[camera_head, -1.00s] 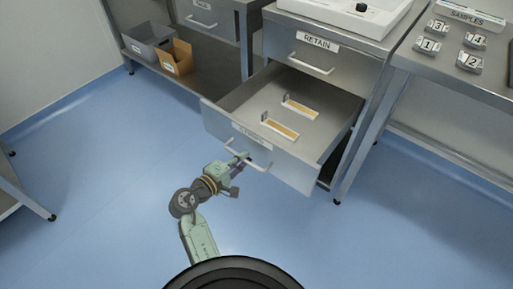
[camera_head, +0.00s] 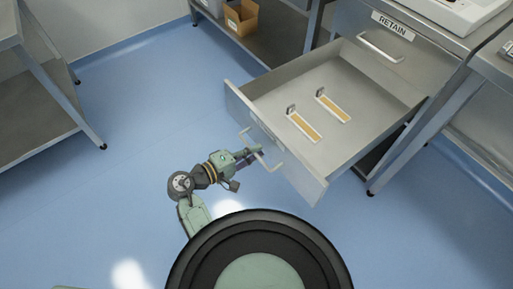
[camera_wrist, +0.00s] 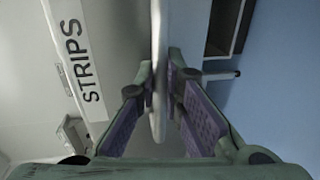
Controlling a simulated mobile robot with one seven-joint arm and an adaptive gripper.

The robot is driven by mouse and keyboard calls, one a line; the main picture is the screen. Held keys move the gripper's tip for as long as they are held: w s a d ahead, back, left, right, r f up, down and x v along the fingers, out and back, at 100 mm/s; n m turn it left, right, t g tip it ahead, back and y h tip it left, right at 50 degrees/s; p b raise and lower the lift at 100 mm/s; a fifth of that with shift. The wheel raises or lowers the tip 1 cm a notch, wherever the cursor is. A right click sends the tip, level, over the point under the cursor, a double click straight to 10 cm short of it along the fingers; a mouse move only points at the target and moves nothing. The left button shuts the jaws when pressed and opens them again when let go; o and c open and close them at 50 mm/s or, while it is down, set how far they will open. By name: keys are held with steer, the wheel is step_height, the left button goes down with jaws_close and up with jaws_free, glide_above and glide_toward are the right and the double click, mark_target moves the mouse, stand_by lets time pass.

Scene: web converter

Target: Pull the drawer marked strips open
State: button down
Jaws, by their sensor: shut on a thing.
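The lower drawer (camera_head: 285,162) is pulled far out of its steel cabinet, and two pale strips with orange-brown faces (camera_head: 304,127) (camera_head: 333,106) lie on its floor. In the wrist view its front carries the label STRIPS (camera_wrist: 78,55). The bar handle (camera_wrist: 158,60) runs between the purple-padded fingers of my gripper (camera_wrist: 160,112). My gripper also shows in the head view (camera_head: 252,154), shut on the handle at the drawer's front. Part of the handle is hidden by the fingers in the head view.
The drawer marked RETAIN (camera_head: 378,45) above is shut. A steel table (camera_head: 45,100) stands at left, and a cardboard box (camera_head: 241,18) sits on a low shelf at the back. The blue floor (camera_head: 120,190) left of my arm is clear.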

steer(key=c, duration=1.7)
jaws_free()
steer(key=v, duration=1.2)
steer(key=shift+a, duration=0.1)
